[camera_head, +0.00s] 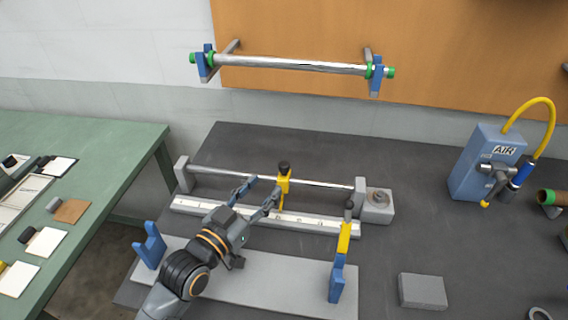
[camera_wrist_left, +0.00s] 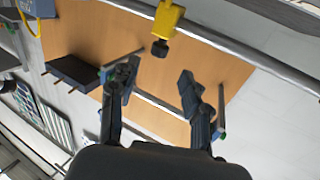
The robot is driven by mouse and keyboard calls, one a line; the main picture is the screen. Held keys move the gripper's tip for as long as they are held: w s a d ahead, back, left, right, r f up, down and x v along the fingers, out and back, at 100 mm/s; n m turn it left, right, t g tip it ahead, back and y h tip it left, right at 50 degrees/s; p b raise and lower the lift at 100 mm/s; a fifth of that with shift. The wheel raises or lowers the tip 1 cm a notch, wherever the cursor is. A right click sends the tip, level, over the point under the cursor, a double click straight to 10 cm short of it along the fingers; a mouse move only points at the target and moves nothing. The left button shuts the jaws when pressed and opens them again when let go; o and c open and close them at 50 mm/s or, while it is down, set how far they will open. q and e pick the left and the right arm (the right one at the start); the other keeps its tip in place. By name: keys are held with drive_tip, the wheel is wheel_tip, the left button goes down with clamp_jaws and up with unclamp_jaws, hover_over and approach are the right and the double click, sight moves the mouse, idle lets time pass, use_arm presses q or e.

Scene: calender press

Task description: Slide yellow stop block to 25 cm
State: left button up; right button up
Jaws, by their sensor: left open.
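The yellow stop block (camera_head: 283,185) with a black knob on top sits on the silver rail rod (camera_head: 325,185), right of the rod's middle. A pale scale bar (camera_head: 310,218) runs in front of the rod; its marks are too small to read. My left gripper (camera_head: 260,193) is open and empty, its fingers reaching toward the block from the front left. In the left wrist view, the yellow block (camera_wrist_left: 168,14) is at the top, beyond the two spread fingers (camera_wrist_left: 158,82). I cannot tell whether a finger touches it. My right gripper is not in view.
A blue cradle (camera_head: 150,246) and a blue post with a yellow clamp (camera_head: 338,280) stand in front of the rail. A grey block (camera_head: 422,291) lies at the right front. A blue air unit (camera_head: 485,165) stands at the right. A green table (camera_head: 110,135) is at the left.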

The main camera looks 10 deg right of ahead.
sight(281, 170)
use_arm(q)
drive_tip(key=p+x, duration=0.1)
drive_tip(key=x, duration=0.8)
drive_tip(key=shift+w+d+f, duration=0.1)
drive_tip(key=shift+d, duration=0.1)
drive_tip(key=shift+c, duration=0.4)
clamp_jaws()
